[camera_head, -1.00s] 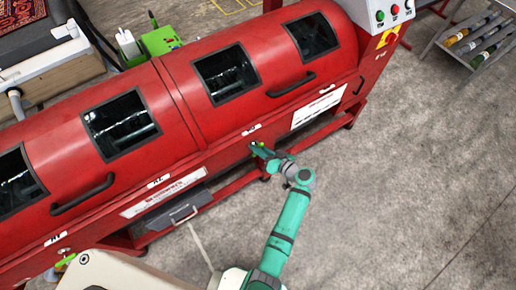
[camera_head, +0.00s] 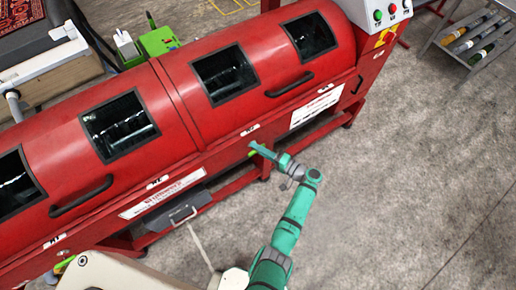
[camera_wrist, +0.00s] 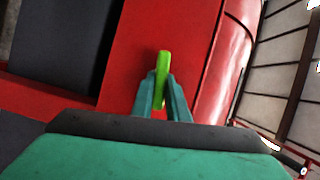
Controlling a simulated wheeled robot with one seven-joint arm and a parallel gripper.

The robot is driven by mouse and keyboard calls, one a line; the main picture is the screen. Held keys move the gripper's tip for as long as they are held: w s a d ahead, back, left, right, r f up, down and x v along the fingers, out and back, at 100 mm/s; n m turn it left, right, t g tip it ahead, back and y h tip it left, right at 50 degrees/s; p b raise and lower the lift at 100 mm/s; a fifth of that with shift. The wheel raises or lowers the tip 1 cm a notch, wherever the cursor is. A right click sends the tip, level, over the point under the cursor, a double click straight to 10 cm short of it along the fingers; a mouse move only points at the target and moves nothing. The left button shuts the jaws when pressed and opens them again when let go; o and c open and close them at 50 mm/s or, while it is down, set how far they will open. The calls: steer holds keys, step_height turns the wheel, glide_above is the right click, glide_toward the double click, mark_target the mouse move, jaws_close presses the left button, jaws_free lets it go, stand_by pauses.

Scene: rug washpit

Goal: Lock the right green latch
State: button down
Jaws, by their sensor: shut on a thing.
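The right green latch (camera_wrist: 163,62) stands between my gripper's fingers in the wrist view, its upper end poking out beyond the tips. In the head view a small bit of it (camera_head: 253,154) shows on the lower front of the red machine (camera_head: 180,90), partly hidden by my gripper. My gripper (camera_head: 257,147) is shut on the latch; the fingers (camera_wrist: 162,95) also show in the wrist view. A second green latch (camera_head: 64,264) is at the machine's lower left, partly covered.
Dark handles (camera_head: 290,84) stick out from the machine's front. A grey box (camera_head: 172,214) sits low beneath the panel. A rack with bottles (camera_head: 480,38) stands at the upper right. The concrete floor (camera_head: 420,170) at right is clear.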

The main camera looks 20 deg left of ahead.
steer(key=shift+m+y, duration=0.3)
steer(key=shift+m, duration=0.4)
steer(key=shift+f, duration=0.1)
steer(key=c, duration=1.7)
jaws_free()
steer(key=v, duration=1.1)
